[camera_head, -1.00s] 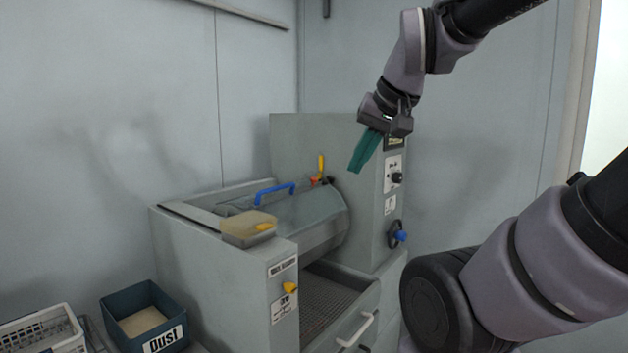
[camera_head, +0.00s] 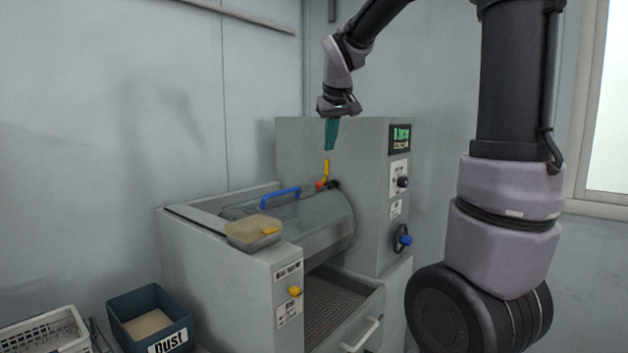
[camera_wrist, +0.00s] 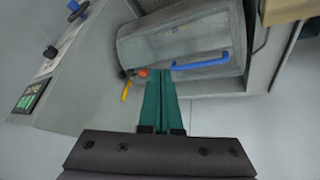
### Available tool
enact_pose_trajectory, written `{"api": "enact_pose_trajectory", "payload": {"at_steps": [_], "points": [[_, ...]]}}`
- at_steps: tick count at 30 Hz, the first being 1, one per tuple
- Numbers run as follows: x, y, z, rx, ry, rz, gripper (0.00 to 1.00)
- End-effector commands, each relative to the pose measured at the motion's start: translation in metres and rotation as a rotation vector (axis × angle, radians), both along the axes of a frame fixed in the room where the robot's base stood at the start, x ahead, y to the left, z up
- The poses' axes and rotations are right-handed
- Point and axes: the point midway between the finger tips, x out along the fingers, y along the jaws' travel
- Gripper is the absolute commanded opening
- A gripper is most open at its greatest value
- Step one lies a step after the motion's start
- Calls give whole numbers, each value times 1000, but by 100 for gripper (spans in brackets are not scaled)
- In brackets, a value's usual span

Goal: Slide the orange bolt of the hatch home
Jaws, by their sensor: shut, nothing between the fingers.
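The hatch (camera_head: 322,222) is the grey curved drum cover of the press, with a blue handle (camera_head: 280,196) on top; it looks closed. The orange bolt (camera_head: 320,184) is a small piece at the hatch's upper right, beside an upright yellow lever (camera_head: 326,168). In the wrist view the orange bolt (camera_wrist: 143,73) shows just left of the fingertips, with the yellow lever (camera_wrist: 126,91) below it. My gripper (camera_head: 330,148) points down with its green fingers together and empty, above the yellow lever and apart from it. How far the bolt is in cannot be told.
The press's tall housing (camera_head: 300,140) stands right behind the hatch. A dust bin (camera_head: 150,318) and a white basket (camera_head: 45,332) stand at lower left.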

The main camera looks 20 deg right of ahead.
Motion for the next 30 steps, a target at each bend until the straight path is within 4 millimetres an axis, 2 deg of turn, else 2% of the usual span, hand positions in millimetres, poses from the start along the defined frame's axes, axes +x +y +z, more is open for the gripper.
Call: {"api": "enact_pose_trajectory", "payload": {"at_steps": [1, 6, 9, 12, 18, 30], "points": [[23, 4, -7, -41, 9, 31, 0], [87, 16, -26, -169, 17, 129, 0], [116, 24, -37, -231, 20, 176, 0], [136, 30, -46, -278, 22, 211, 0], [154, 35, -55, -319, 22, 244, 0], [156, 35, -57, -321, 21, 245, 0]]}}
